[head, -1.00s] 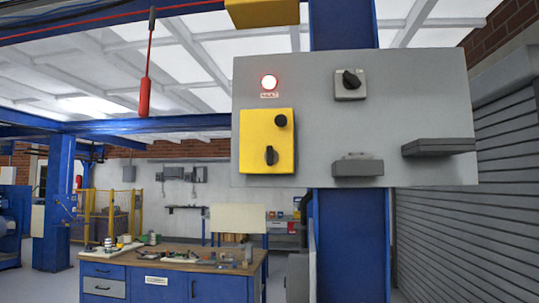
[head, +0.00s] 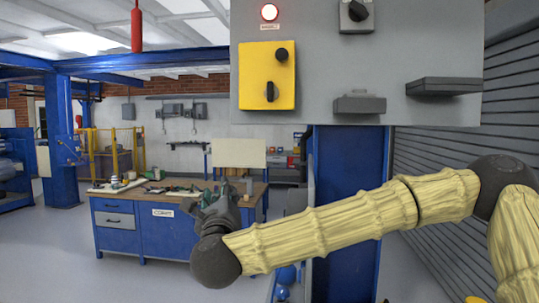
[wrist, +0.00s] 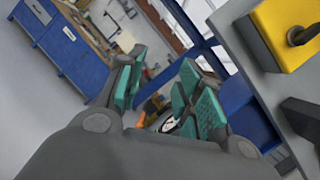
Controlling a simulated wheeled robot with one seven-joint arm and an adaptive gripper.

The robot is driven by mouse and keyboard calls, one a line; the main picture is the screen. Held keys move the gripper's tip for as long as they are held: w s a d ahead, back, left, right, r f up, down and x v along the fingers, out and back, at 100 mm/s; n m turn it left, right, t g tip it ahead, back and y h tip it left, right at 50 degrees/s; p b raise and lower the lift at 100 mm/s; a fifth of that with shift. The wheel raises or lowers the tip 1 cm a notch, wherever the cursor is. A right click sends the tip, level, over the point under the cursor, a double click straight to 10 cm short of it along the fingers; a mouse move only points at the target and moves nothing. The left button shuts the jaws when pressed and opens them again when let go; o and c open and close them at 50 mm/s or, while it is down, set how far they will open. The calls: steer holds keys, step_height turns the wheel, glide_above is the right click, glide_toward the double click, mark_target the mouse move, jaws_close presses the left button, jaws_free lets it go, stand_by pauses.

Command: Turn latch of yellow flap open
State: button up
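The yellow flap (head: 267,62) is on the front of a grey panel at the upper middle of the head view. It has a black latch (head: 270,92) low on it, pointing up and down, and a black round knob (head: 282,54) at its upper right. The flap looks shut. In the wrist view, part of the yellow flap (wrist: 285,30) and a black latch or knob (wrist: 303,34) show at the upper right. My gripper (head: 215,198) is below and left of the flap, apart from it. In the wrist view its green-padded fingers (wrist: 160,88) are spread, with nothing between them.
The grey panel (head: 350,95) also carries a lit lamp (head: 269,12), a rotary switch (head: 355,12), a grey block (head: 360,104) and a dark ledge (head: 443,86). A blue post (head: 350,150) stands behind. A blue workbench (head: 165,230) is in the background at left.

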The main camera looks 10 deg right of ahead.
mark_target(270, 90)
steer(key=s+d+r+m+h, duration=0.3)
steer(key=d+r+m, duration=0.2)
steer(key=r, duration=0.5)
steer(key=s+d+r+m+h, duration=0.3)
steer(key=d+r+m+h, duration=0.15)
steer(key=r, duration=0.65)
steer(key=shift+m+y, duration=0.45)
steer(key=p+x, duration=0.5)
steer(key=x, duration=0.4)
steer(key=shift+w+r, duration=0.2)
steer(key=shift+w, duration=0.05)
steer(key=shift+w+d+r+p, duration=0.15)
steer(key=shift+w+d+p, duration=0.15)
steer(key=shift+w, duration=0.35)
steer(key=shift+s+r+t, duration=0.1)
steer(key=shift+t, duration=0.2)
jaws_close()
